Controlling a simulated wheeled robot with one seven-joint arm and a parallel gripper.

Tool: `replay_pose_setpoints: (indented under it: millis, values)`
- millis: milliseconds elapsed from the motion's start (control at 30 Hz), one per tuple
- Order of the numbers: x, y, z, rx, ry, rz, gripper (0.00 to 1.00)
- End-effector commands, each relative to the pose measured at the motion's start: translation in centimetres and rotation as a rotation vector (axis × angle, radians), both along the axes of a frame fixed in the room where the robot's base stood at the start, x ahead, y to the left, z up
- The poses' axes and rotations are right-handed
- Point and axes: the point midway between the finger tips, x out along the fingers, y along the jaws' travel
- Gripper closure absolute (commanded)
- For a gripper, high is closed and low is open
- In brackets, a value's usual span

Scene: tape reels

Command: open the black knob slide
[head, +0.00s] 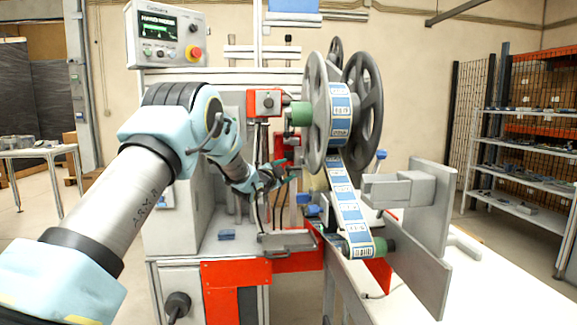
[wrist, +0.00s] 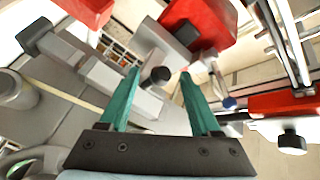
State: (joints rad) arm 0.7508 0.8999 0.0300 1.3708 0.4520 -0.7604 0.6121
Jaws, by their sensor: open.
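My gripper (wrist: 158,84) is open in the wrist view, its two teal fingers pointing at the machine. A small black knob (wrist: 158,76) on a grey metal block shows between the fingertips, and neither finger visibly touches it. A second black knob (wrist: 292,143) sticks out of a red block (wrist: 285,104) at the right, outside the fingers. I cannot tell which knob belongs to the slide. In the head view my gripper (head: 284,172) is small, in front of the machine's middle and left of the tape strip. The knob by the fingers cannot be made out there.
A large grey reel (head: 316,112) and a blue-and-white label tape (head: 345,205) stand right of my gripper. A red block (head: 264,103) sits above it, and a grey plate (head: 288,242) lies below. A control box (head: 166,38) with a red button is at upper left.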

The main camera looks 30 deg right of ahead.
Motion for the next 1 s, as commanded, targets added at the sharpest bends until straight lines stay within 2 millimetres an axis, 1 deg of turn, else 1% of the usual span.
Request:
replay_pose_setpoints:
  millis: [33,200,567,1000]
  values:
    - [0.3,-0.6,0.1,0.0,0.0,-0.001,0.36]
    - [0.9,-1.5,0.0,0.0,0.0,0.0,0.36]
    - [1.1,-1.8,0.0,0.0,0.001,0.001,0.36]
    - [1.1,-1.8,0.0,0.0,0.001,0.001,0.85]
